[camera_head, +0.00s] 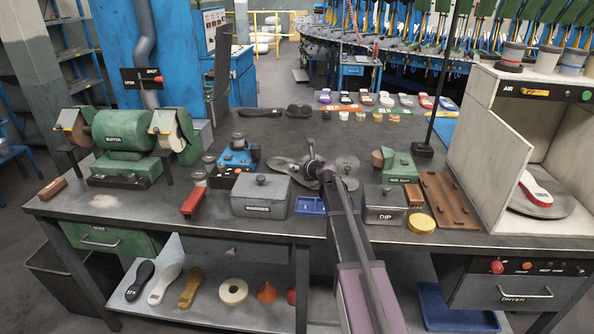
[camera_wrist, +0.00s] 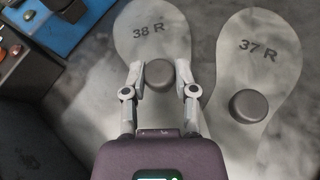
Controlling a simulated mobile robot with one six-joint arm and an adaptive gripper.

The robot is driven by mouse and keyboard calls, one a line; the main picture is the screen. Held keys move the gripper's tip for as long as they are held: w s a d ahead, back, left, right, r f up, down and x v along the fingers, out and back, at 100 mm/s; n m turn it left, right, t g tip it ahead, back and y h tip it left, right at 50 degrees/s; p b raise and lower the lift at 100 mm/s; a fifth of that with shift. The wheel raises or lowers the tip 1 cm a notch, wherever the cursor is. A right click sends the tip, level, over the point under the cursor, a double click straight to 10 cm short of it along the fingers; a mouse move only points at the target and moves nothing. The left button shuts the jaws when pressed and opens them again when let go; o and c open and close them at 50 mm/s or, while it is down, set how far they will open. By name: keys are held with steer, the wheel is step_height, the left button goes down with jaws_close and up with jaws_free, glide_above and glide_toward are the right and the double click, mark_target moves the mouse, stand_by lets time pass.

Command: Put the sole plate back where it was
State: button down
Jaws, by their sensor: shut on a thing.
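The grey sole plate marked 38 R (camera_wrist: 148,32) lies under my gripper (camera_wrist: 160,74) in the wrist view. My gripper is shut on its round dark knob, with one finger on each side. Whether the plate touches the bench or is slightly raised, I cannot tell. A second grey sole plate, marked 37 R (camera_wrist: 255,48), lies just to the right with its own dark knob (camera_wrist: 248,105). In the head view my gripper (camera_head: 312,166) is at mid-bench, and my arm partly hides the plates there.
A grey lidded box (camera_head: 262,196) and a blue tray (camera_head: 310,206) stand in front of the plates. The DIP box (camera_head: 385,211) and a green machine (camera_head: 399,167) stand right. A blue device (camera_head: 238,160) stands left. A black post (camera_head: 440,80) rises behind right.

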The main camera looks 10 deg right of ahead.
steer(key=shift+f+b, duration=0.45)
steer(key=shift+c, duration=2)
jaws_free()
steer(key=shift+r, duration=0.1)
steer(key=shift+r, duration=0.15)
steer(key=shift+r+p, duration=0.4)
steer(key=shift+p, duration=0.25)
steer(key=p+v, duration=0.4)
steer(key=v, duration=0.8)
steer(key=shift+d+f, duration=0.1)
steer(key=shift+f, duration=0.1)
